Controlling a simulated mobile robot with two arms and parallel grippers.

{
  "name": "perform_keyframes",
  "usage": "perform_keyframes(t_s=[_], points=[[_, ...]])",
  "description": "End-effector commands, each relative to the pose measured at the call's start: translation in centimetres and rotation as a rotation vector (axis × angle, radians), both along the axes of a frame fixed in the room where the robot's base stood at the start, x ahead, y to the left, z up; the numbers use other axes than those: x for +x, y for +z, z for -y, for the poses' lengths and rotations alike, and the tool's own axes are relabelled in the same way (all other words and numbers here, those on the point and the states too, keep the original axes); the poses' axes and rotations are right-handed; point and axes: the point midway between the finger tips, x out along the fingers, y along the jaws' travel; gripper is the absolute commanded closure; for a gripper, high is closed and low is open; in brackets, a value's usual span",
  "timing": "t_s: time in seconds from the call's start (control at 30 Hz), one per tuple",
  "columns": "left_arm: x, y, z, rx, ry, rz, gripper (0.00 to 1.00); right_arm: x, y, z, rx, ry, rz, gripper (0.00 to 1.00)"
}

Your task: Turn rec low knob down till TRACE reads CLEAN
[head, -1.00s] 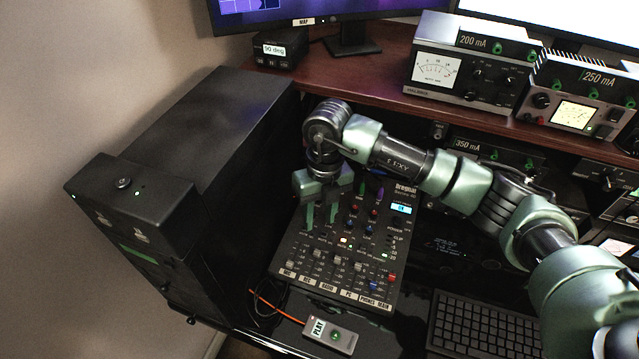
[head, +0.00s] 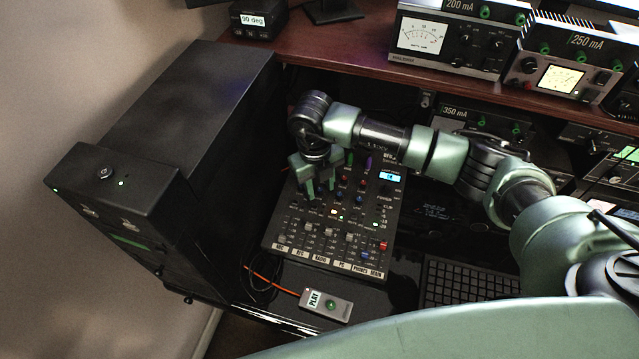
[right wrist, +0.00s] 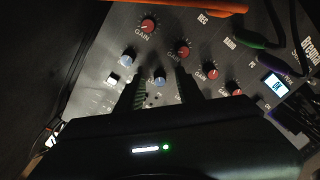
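The black mixer panel (head: 277,240) lies tilted on the desk, with rows of red, blue and white knobs above its sliders. My right gripper (head: 320,187) is over its upper left part, fingers apart. No TRACE reading is legible. My left gripper is out of view.
A black cabinet (head: 190,110) stands close on the left. A PLAY box (head: 326,306) with an orange cable lies in front of the mixer, and a keyboard (head: 470,283) to the right. Metered instruments (head: 450,40) stand on the shelf behind. Dark cables cross the mixer's top.

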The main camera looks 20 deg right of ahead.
Motion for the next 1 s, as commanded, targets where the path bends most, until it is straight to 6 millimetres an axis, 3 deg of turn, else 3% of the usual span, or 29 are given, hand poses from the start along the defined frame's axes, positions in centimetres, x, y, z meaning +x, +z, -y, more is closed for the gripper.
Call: perform_keyframes(t_s=[0.13,0.27,0.67,1.0], points=[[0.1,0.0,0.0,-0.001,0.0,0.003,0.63,0.0,0.0,0.0,0.0,0.0,0.0,0.66],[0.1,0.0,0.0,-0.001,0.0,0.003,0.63,0.0,0.0,0.0,0.0,0.0,-0.001,1.0],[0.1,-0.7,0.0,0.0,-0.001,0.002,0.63,0.0,-0.1,0.0,-0.004,0.042,-0.002,1.0],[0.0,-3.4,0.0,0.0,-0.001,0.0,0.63,0.0,-0.4,0.0,-0.023,0.266,-0.013,1.0]])
